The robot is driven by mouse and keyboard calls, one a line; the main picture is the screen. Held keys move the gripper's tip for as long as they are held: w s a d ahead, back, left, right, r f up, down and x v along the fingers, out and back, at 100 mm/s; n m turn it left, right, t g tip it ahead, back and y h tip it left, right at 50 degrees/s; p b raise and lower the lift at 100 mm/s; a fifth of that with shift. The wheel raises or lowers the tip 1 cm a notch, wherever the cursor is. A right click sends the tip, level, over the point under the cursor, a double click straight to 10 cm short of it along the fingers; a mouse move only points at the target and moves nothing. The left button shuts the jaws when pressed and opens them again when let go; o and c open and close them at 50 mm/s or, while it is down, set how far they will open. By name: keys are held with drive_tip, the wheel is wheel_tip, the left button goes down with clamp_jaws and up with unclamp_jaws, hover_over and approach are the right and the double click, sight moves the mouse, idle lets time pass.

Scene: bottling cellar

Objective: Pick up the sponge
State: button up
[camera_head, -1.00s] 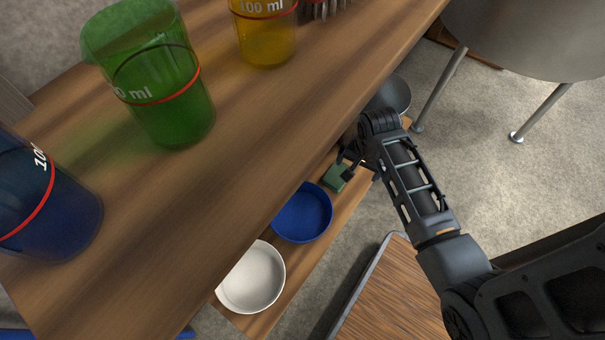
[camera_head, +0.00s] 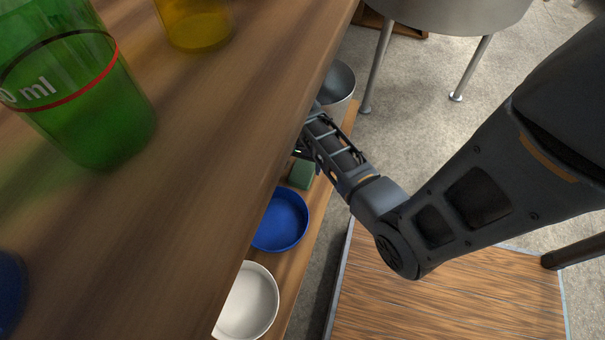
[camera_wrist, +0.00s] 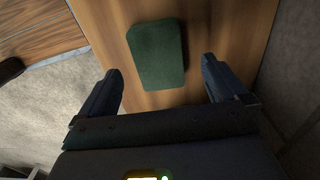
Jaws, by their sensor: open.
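The green sponge (camera_wrist: 157,54) lies flat on a wooden lower shelf (camera_wrist: 205,25) in the wrist view. It also shows in the head view (camera_head: 302,174), just left of my forearm and partly hidden. My gripper (camera_wrist: 160,80) is open, with one finger on each side of the picture. The sponge lies ahead of and between the fingertips, slightly nearer the left finger. Nothing is held. In the head view the upper board hides most of my gripper.
On the lower shelf stand a blue bowl (camera_head: 280,220), a white bowl (camera_head: 248,302) and a grey metal container (camera_head: 335,85). The upper wooden board (camera_head: 215,150) overhangs the shelf and bears a green beaker (camera_head: 75,85) and a yellow beaker (camera_head: 195,22).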

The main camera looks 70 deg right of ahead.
sight(302, 172)
wheel_tip(302, 172, down, 5)
drive_tip(key=shift+s+r+b, duration=0.15)
drive_tip(key=shift+r+b, duration=0.05)
drive_tip(key=shift+b, duration=0.75)
drive_tip(key=shift+c, duration=0.3)
drive_tip(key=c, duration=1.1)
wheel_tip(302, 172, up, 10)
drive_tip(key=p, duration=0.4)
drive_tip(key=shift+c, duration=0.2)
